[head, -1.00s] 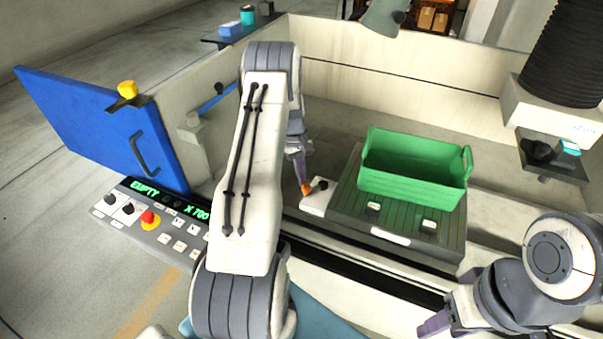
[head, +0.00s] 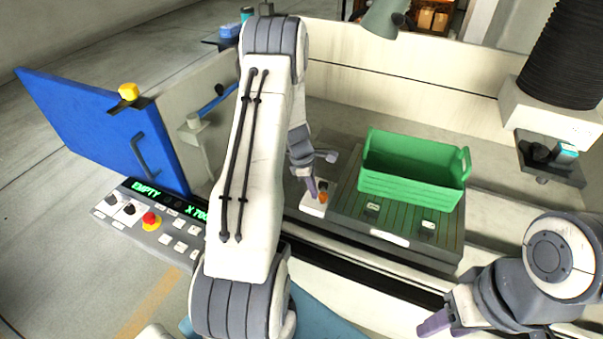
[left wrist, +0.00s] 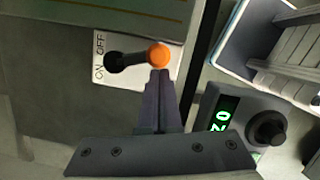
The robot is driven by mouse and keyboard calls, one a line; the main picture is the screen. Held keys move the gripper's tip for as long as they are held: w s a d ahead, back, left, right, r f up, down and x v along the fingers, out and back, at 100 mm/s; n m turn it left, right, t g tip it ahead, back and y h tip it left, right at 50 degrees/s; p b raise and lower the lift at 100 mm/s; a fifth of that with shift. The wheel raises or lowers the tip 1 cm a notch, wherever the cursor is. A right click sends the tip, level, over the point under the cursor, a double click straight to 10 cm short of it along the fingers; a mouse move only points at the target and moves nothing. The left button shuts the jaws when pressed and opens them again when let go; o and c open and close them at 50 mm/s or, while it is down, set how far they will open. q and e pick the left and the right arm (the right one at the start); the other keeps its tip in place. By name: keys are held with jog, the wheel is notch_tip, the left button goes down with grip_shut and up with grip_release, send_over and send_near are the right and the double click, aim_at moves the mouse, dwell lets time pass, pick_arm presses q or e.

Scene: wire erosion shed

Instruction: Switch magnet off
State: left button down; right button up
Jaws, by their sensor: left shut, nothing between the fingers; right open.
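The magnet switch is a white plate (head: 312,209) at the left end of the dark slatted magnet bed (head: 345,225). In the left wrist view the plate (left wrist: 175,70) carries the words ON and OFF at its left edge. Its black lever ends in an orange knob (left wrist: 158,55) and points right in that view. The orange knob (head: 324,197) also shows in the head view. My left gripper (left wrist: 160,78) is shut and empty, its tips right at the knob; I cannot tell whether they touch. It also shows in the head view (head: 312,190). My right gripper (head: 436,322) is open, off to the right.
A green crate (head: 410,190) stands on the bed, behind and right of the switch. A control panel (head: 165,225) with green readouts and a red button lies at left, beside the open blue door (head: 95,125). A black column (head: 565,50) hangs at the right.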

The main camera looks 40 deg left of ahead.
pick_arm(q)
jog(key=shift+w+d+n+t+p, duration=0.15)
jog(key=shift+d+n, duration=0.35)
jog(key=shift+n, duration=0.35)
jog(key=shift+w+d+n+t+p, duration=0.15)
jog(key=shift+d+n, duration=0.35)
jog(key=shift+n, duration=0.35)
pick_arm(e)
jog(key=shift+r, duration=0.35)
pick_arm(q)
jog(key=shift+y, duration=0.3)
jog(key=s+a, duration=0.3)
jog(key=shift+r, duration=0.2)
jog(key=v, duration=0.9)
jog(key=shift+r, duration=0.3)
pick_arm(e)
jog(key=shift+s+a+f, duration=0.2)
jog(key=shift+s+a, duration=0.15)
jog(key=shift+s, duration=0.05)
pick_arm(q)
jog(key=shift+w, duration=0.1)
